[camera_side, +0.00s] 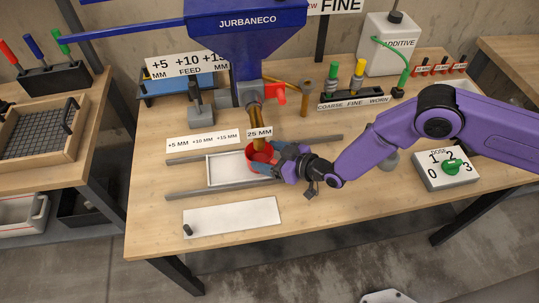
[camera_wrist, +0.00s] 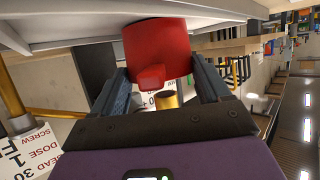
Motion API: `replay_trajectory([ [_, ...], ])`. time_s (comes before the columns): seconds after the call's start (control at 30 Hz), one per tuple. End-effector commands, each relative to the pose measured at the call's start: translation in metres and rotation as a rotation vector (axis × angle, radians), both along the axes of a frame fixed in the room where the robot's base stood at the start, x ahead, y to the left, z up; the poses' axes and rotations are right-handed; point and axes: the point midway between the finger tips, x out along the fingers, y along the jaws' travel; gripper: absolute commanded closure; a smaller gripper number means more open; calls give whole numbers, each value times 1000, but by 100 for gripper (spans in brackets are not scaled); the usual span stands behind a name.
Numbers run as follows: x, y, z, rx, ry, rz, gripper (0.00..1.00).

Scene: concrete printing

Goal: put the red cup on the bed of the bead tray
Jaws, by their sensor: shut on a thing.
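The red cup (camera_side: 262,160) is between the fingers of my gripper (camera_side: 278,158), which is shut on it. In the wrist view the red cup (camera_wrist: 155,48) sits between the two fingers of my gripper (camera_wrist: 158,72), with a small red block on its near side. The bead tray (camera_side: 209,171), white with a low rim, lies between two grey rails. In the side view the cup overlaps the tray's right part, below the brown nozzle (camera_side: 258,134). I cannot tell whether its base touches the bed. My fingers partly hide the cup and the tray's right end.
The blue hopper (camera_side: 246,45) stands behind, its outlet over the cup. A label strip (camera_side: 203,141) lies behind the tray. A white plate (camera_side: 233,216) with a small dark knob lies in front. A dose dial box (camera_side: 446,168) stands right. The table's front right is clear.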

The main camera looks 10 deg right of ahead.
Motion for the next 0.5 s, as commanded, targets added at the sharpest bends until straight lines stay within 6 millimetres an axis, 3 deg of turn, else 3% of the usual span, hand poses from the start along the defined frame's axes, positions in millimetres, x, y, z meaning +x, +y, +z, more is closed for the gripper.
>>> replay_trajectory([
  [0.1, 0, 0, -3, 1, -1, 0, 55],
  [0.13, 0, 0, -3, 0, 0, 1, 17],
  [0.2, 0, 0, -2, 0, 0, 0, 0],
  [0.5, 0, 0, 0, 1, -1, 0, 0],
])
